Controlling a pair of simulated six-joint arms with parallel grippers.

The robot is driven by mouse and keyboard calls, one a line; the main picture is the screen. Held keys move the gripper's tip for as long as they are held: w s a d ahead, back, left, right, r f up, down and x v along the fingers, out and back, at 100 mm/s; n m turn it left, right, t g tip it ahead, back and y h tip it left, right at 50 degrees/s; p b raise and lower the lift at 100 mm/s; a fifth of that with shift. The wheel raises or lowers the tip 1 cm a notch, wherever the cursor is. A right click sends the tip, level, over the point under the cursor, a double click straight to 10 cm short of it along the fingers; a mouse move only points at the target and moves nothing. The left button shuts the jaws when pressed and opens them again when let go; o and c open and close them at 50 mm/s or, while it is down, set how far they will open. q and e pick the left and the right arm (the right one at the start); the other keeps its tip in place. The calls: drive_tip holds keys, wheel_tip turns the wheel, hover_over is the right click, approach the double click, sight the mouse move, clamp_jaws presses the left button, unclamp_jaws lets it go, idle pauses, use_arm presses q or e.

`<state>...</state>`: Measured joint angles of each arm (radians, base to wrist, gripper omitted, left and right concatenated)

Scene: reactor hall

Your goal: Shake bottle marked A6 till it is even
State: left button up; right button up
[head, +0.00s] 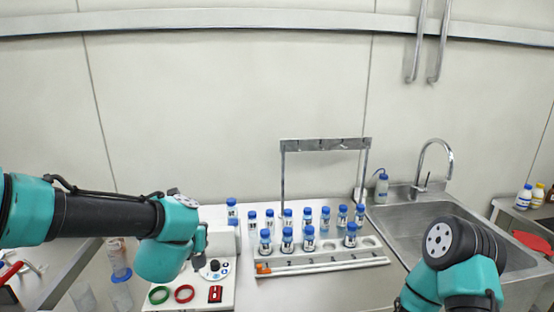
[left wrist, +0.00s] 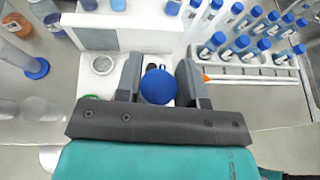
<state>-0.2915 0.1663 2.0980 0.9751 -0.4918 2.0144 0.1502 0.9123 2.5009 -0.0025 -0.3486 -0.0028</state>
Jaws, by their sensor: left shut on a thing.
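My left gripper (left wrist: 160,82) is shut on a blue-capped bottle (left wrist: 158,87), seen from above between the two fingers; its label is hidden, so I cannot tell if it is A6. In the head view the left gripper (head: 201,240) hangs over the back of a white bench device, and the held bottle is not clearly visible there. Several other blue-capped bottles stand in a white rack (head: 325,262); their labels are too small to read. My right arm shows at the lower right, but its gripper is out of frame.
The white device (head: 217,267) has a knob, with a green ring (head: 159,295), a red ring (head: 184,293) and a red switch (head: 215,294) in front. A metal stand (head: 326,144) rises behind the rack. A sink (head: 405,218) lies right. Clear glassware stands left.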

use_arm(q)
drive_tip(key=shift+f, duration=2.25)
